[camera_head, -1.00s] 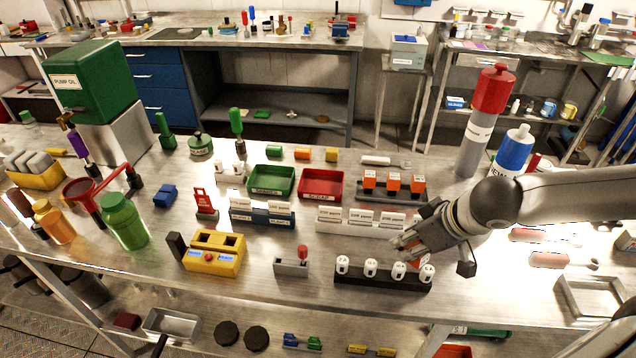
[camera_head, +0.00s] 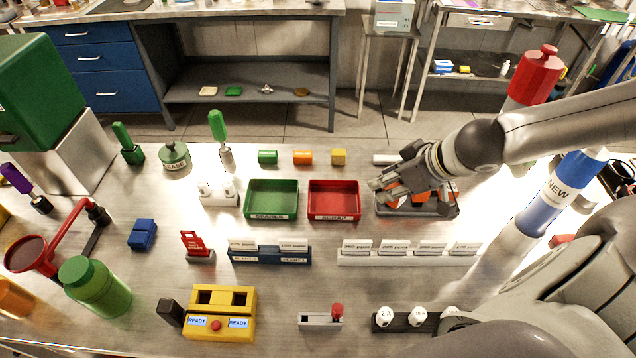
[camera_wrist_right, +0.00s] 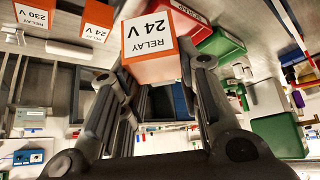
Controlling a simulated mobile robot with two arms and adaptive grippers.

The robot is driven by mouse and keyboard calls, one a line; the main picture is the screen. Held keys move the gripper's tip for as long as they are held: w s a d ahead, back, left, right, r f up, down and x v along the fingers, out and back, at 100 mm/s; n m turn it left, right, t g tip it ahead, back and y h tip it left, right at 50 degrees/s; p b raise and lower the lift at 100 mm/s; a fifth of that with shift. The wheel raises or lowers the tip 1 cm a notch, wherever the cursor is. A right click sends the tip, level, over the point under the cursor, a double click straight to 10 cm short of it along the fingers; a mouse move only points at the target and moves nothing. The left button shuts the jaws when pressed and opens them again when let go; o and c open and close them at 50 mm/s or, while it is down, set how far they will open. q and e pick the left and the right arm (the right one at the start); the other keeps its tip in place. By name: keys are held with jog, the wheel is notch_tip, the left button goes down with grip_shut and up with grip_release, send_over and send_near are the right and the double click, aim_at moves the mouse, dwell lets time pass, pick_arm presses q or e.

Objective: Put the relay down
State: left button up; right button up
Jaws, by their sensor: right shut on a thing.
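My right gripper (camera_head: 392,192) is over the dark relay tray (camera_head: 447,212) in the head view. In the right wrist view its fingers (camera_wrist_right: 163,75) are shut on an orange relay (camera_wrist_right: 150,70) with a white "RELAY 24 V" label. Other relays stand close by in that view: one marked 230 V (camera_wrist_right: 36,14) and one marked 24 V (camera_wrist_right: 97,20). In the head view, orange parts (camera_head: 448,198) show at the tray around the fingers. The gripper hides much of the tray, and I cannot tell whether the held relay touches it. My left gripper is not in view.
A red bin (camera_head: 334,213) and a green bin (camera_head: 271,213) stand left of the tray. A white card rack (camera_head: 408,259) is in front of it. A blue-white "NEW" cylinder (camera_head: 558,194) stands to the right. Bare table lies between the bins and the card racks.

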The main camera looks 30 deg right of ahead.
jog(key=shift+w+a, duration=0.15)
jog(key=shift+w, duration=0.1)
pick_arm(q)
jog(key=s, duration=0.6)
pick_arm(e)
jog(key=shift+w+a+f, duration=0.4)
jog(key=shift+w+a, duration=0.1)
jog(key=shift+w, duration=0.25)
jog(key=w+a+f, duration=0.1)
jog(key=w+f, duration=0.1)
jog(key=w, duration=0.1)
jog(key=w+a+f+p, duration=0.1)
jog(key=w+f, duration=0.2)
jog(key=w+a+f+p, duration=0.1)
jog(key=w+f, duration=0.1)
jog(key=w, duration=0.1)
jog(key=shift+w+a+f, duration=0.1)
jog(key=shift+w+f, duration=0.05)
jog(key=shift+w, duration=0.05)
jog(key=shift+p+x, duration=0.3)
jog(key=shift+x, duration=0.6)
notch_tip(320, 180, down, 2)
jog(key=shift+a+f+p, duration=0.1)
jog(key=shift+p, duration=0.4)
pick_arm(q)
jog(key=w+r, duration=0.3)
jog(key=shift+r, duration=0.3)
pick_arm(e)
jog(key=shift+f, duration=0.4)
